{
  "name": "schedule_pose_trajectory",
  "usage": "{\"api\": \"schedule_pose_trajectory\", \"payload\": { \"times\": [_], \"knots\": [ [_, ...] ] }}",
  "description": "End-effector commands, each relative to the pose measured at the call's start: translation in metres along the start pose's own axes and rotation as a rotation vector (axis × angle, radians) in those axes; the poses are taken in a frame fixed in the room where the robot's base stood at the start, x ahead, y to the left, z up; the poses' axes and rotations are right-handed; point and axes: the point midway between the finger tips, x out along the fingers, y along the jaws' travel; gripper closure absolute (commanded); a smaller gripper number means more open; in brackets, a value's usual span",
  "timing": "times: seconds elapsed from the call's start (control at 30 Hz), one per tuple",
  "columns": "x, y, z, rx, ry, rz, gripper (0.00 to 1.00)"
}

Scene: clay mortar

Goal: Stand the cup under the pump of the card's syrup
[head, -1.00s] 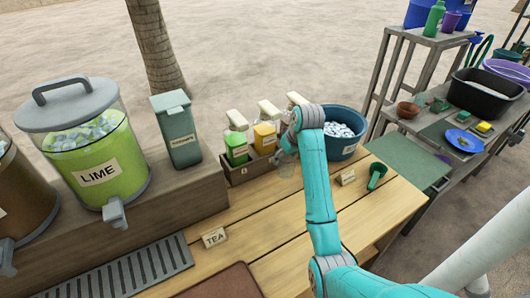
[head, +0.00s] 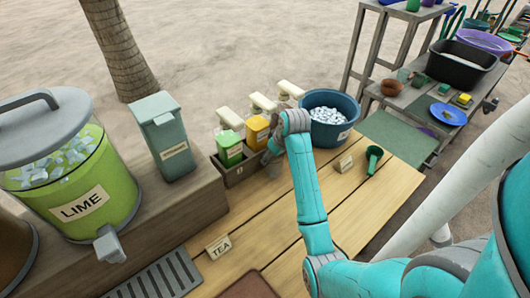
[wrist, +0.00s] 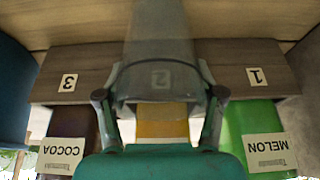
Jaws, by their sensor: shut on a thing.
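My gripper (wrist: 160,98) is shut on a clear, see-through cup (wrist: 160,55), which shows between the fingers in the wrist view. The cup is in front of the rack's middle place, and a "2" shows through it. In the wrist view, which is upside down, the yellow syrup bottle (wrist: 162,124) is behind it, with melon (wrist: 255,125) at 1 and cocoa (wrist: 68,125) at 3. In the head view the green bottle (head: 229,148) and yellow bottle (head: 256,130) stand in the rack (head: 240,173) under pale pumps (head: 262,102). My arm mostly hides the cup and third bottle there.
A blue tub of ice (head: 330,120) stands right of the rack. A small card (head: 344,164), its text unreadable, and a green scoop (head: 374,157) lie to the right. A lidded bin (head: 166,137), lime dispenser (head: 75,190) and TEA card (head: 219,246) are left.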

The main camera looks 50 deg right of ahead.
Motion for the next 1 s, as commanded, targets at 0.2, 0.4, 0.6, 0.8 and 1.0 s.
{"api": "schedule_pose_trajectory", "payload": {
  "times": [0.2,0.4,0.6,0.8,1.0],
  "knots": [
    [0.0002,0.0018,0.0044,-0.001,0.002,0.000,0.64],
    [0.0028,0.0016,0.0054,-0.001,0.001,0.000,0.64],
    [0.0027,0.0016,0.0052,-0.001,0.001,0.000,0.07],
    [0.0026,0.0017,0.0051,-0.001,0.001,0.000,0.07],
    [-0.0032,0.0010,-0.0010,-0.002,0.003,0.000,0.07]
  ]
}}
